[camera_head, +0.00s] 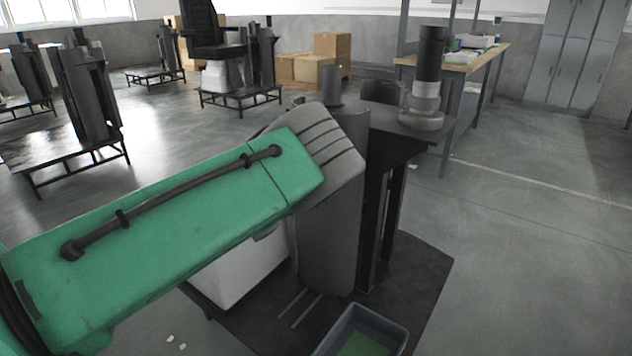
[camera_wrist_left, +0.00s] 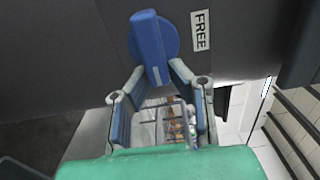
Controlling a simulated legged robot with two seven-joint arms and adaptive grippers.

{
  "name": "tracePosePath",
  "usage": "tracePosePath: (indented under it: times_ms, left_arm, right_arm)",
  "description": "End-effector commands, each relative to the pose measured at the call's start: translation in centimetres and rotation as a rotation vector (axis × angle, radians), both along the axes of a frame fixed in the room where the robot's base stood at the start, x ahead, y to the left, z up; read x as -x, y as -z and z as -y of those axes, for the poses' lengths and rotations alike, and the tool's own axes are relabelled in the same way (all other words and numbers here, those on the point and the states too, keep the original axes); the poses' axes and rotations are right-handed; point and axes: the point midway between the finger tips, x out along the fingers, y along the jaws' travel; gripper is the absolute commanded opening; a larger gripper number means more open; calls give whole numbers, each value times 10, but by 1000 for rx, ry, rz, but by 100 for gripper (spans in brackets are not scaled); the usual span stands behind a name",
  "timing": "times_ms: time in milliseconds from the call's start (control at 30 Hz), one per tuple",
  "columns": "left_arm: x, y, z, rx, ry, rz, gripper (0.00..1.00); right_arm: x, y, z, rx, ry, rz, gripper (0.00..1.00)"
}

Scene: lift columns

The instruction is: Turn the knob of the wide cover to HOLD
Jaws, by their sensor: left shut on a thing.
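The blue knob (camera_wrist_left: 150,38), a round disc with a raised bar, is on the dark face of a cover (camera_wrist_left: 60,55) in the left wrist view. No HOLD label shows. My left gripper (camera_wrist_left: 160,76) is shut on the lower end of the knob's bar, one finger on each side. In the head view, a wide grey curved cover (camera_head: 328,240) stands on the column behind my green left arm. The arm hides the knob and left gripper there. My right gripper is in neither view.
A dark top plate (camera_head: 385,125) carries a cylindrical fitting (camera_head: 427,85). A blue-grey bin (camera_head: 362,330) stands on the dark base plate (camera_head: 425,275). A workbench (camera_head: 465,60) is behind. The floor to the right is clear.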

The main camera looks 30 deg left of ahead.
Motion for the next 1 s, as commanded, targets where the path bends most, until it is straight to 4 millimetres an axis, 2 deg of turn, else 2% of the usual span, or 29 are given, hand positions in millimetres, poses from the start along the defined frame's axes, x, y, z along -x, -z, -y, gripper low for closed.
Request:
tracePosePath:
  times_ms: [300, 333, 367, 400, 833, 1000]
  left_arm:
    - [-1, 0, 1, -4, 2, 0, 0]
    - [-1, 0, 1, -4, 2, 0, 23]
    - [-1, 0, 1, -4, 2, 0, 34]
    - [-1, -1, 1, -4, 2, 1, 36]
    - [1, -1, 0, -2, 0, 2, 36]
    - [17, -1, -2, -2, -1, -1, 36]
  right_arm:
    - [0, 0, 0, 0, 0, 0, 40]
    - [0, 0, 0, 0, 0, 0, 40]
    - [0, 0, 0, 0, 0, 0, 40]
    - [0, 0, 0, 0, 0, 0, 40]
    - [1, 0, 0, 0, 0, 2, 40]
    - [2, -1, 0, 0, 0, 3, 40]
